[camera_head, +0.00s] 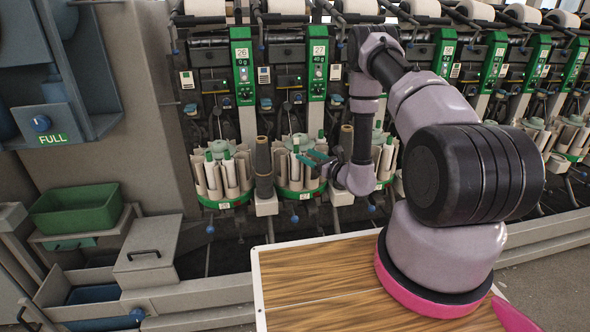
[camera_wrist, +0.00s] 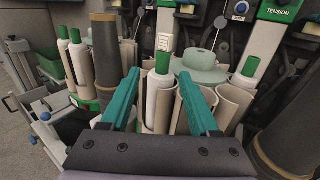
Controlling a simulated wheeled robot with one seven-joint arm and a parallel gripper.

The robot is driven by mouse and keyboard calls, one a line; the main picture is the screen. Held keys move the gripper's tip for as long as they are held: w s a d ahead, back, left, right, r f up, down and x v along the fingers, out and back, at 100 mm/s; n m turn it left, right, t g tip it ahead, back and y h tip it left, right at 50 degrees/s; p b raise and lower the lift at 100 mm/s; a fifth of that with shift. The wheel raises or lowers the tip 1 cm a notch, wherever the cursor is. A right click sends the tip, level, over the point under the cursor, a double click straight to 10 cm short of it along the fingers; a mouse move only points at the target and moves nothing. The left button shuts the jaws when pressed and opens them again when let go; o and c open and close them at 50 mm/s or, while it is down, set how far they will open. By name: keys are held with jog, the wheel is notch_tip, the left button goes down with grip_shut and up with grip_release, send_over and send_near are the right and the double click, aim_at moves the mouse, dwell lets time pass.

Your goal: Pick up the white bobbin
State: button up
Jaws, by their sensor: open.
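A white bobbin (camera_wrist: 157,92) with a green tip stands upright in a round holder of cream-coloured pockets (camera_wrist: 234,102). My gripper (camera_wrist: 158,75) is open, and its two teal fingers point at this holder. In the wrist view the bobbin shows between the fingers; I cannot tell how far beyond the fingertips it stands. Two more white bobbins (camera_wrist: 80,58) with green tips stand in another holder at the left. In the head view my gripper (camera_head: 304,157) is beside the holder under unit 27 (camera_head: 319,68).
A dark brown tube (camera_wrist: 105,50) stands close to the left finger, and another (camera_wrist: 290,130) is at the right. In the head view a wooden tabletop (camera_head: 310,285) lies in front, with a green bin (camera_head: 75,210) at the left.

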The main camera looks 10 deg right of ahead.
aim_at(298, 151)
jog(key=x, duration=0.6)
jog(key=shift+w+f, duration=0.2)
jog(key=shift+w, duration=0.25)
grip_shut()
